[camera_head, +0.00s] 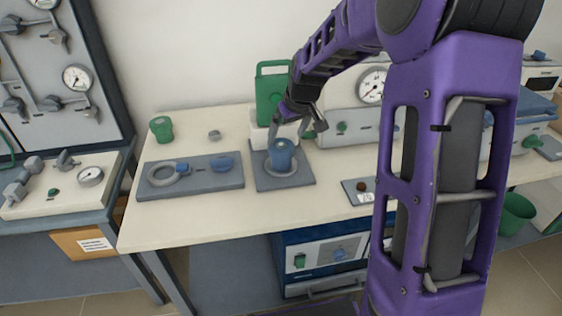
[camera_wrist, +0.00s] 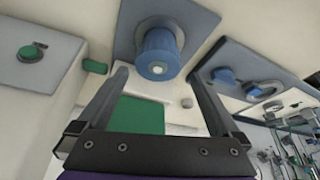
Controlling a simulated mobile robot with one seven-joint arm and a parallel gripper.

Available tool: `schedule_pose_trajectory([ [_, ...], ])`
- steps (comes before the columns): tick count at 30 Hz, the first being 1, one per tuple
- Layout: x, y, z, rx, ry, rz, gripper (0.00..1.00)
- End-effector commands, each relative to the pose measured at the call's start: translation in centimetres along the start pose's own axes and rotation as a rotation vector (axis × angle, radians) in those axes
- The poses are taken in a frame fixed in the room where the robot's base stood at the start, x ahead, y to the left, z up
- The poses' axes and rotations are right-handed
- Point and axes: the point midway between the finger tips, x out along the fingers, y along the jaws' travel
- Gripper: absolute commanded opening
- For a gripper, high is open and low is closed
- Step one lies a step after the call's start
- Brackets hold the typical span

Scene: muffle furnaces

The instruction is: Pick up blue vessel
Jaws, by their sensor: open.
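The blue vessel (camera_head: 281,155) stands upright on a grey square plate with a light ring (camera_head: 284,183) on the table. In the wrist view the blue vessel (camera_wrist: 158,52) shows ahead of my gripper, beyond the fingertips and between their lines. My gripper (camera_head: 294,130) is close above and behind the vessel in the head view. In the wrist view my gripper (camera_wrist: 160,85) has its two fingers wide apart, with nothing between them. The vessel appears apart from the fingers.
A green jug-like container (camera_head: 271,88) stands on a white block behind the vessel. A grey plate (camera_head: 190,178) with a ring and blue part lies left. A green pot (camera_head: 161,129) stands at the back left. A gauge unit (camera_head: 352,128) is at right. The front left table is clear.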

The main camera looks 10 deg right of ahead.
Motion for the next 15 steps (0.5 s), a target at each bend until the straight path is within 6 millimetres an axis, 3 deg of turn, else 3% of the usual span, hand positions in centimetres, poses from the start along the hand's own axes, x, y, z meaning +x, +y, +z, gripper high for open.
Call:
schedule_pose_trajectory([
  [3,2.4,-0.1,0.1,0.000,-0.001,-0.001,1.00],
  [11,4.3,0.0,0.0,-0.001,0.001,0.000,1.00],
  [15,6.4,0.1,0.0,-0.001,-0.002,-0.002,1.00],
])
